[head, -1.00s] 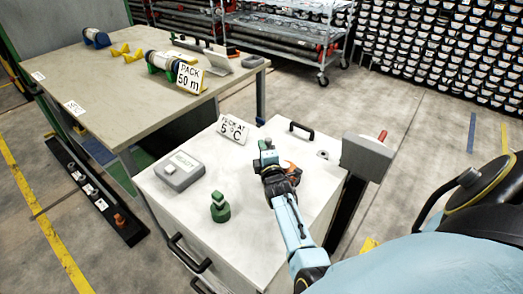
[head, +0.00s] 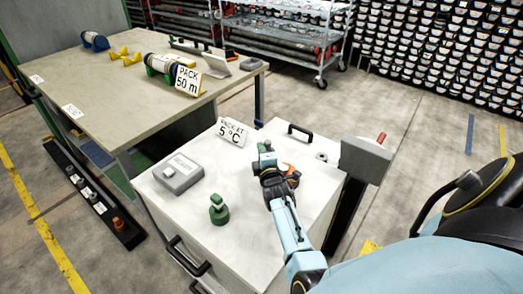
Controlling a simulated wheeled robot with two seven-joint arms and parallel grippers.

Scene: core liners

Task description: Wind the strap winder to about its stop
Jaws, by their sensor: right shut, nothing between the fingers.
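My right gripper (head: 266,152) is shut and empty above the white chest's top (head: 240,190), near its back right. An orange part (head: 290,170) shows just right of my gripper, partly hidden by it. I cannot tell for sure whether this is the strap winder, nor how far it is wound. A green knobbed object (head: 219,211) stands upright on the chest, left of my right arm and apart from it. My left gripper is not in view.
A grey box with a display (head: 178,174) and a "PACK AT 5°C" sign (head: 233,131) stand on the chest. A grey post head with a red lever (head: 366,158) is at the right. A long table (head: 120,80) holds core pieces and a "PACK 50 m" sign (head: 188,80).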

